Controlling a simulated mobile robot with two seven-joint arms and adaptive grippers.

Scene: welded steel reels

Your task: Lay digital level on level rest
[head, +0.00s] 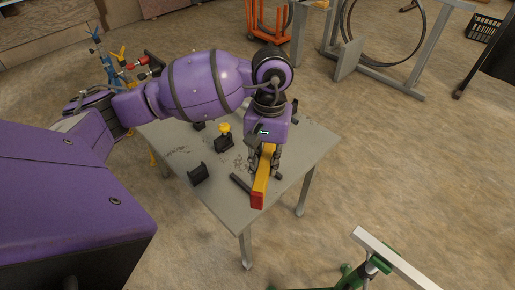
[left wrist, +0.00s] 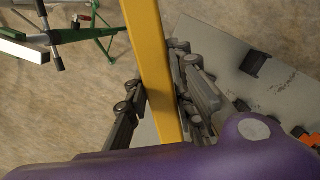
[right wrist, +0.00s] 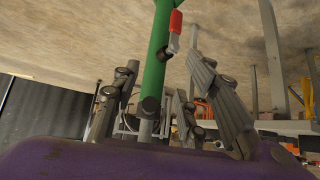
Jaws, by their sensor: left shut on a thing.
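The digital level, a long yellow bar (head: 264,175) with a red end, is held by my left gripper (head: 266,160) above the grey table. In the left wrist view the yellow bar (left wrist: 150,65) runs between the fingers. On the table, a black upright bracket (head: 198,174) and a second black block with a yellow knob (head: 223,141) stand left of the level; I cannot tell for certain which is the level rest. The bar is apart from both. My right gripper (right wrist: 165,105) shows only in its wrist view, its fingers spread.
The grey table (head: 225,205) also holds a dark flat strip (head: 240,183) near the level. A green post (right wrist: 157,50) with a red handle appears between my right fingers, its distance unclear. A green-legged stand with a white beam (head: 400,262) is at the lower right. Open floor lies right of the table.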

